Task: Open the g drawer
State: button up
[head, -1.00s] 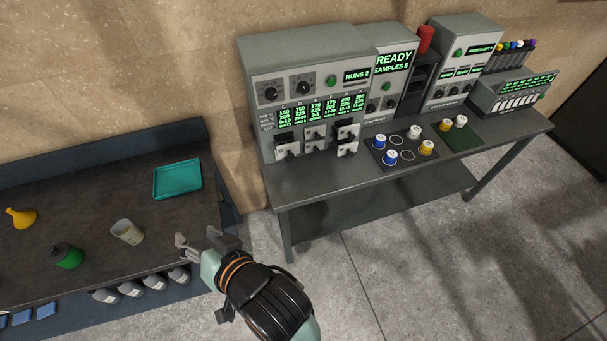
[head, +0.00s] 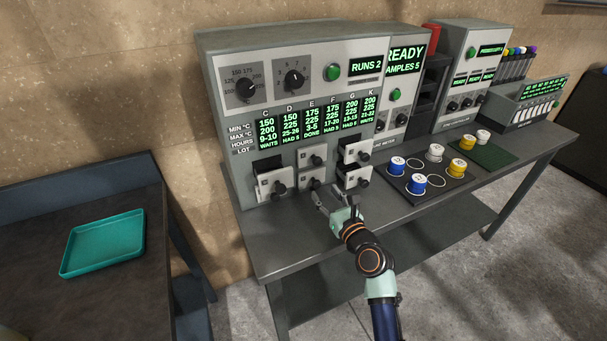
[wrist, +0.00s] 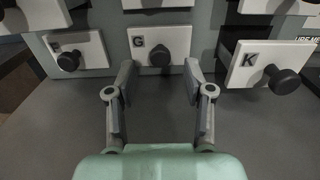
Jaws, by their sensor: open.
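The g drawer has a white front with a "G" label and a dark round knob (wrist: 160,56), centred in the wrist view. In the head view it appears as the lower middle drawer (head: 306,181) of the grey cabinet. It looks pushed in compared with the K drawer (wrist: 262,66) to its right, which sticks out. My gripper (wrist: 158,72) is open and empty, its two fingers spread left and right of the knob with their tips just short of it or level with it; I cannot tell which. My gripper also shows in the head view (head: 335,196), low before the drawers.
Another drawer (wrist: 75,52) is left of G, and others stand above. Right of my arm, a dark mat (head: 400,190) holds blue, white and yellow containers. A teal tray (head: 103,243) lies on the left table.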

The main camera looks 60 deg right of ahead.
aim_at(318, 185)
jog(key=shift+s+a+f, duration=0.4)
jog(key=shift+s+f, duration=0.1)
jog(key=shift+s, duration=0.15)
jog(key=b+x, duration=0.4)
jog(key=x, duration=0.3)
jog(key=shift+w, duration=0.1)
jog(key=shift+w+d+r, duration=0.15)
jog(key=shift+w+d, duration=0.05)
jog(key=shift+w, duration=0.1)
grip_shut()
jog(key=shift+s, duration=0.1)
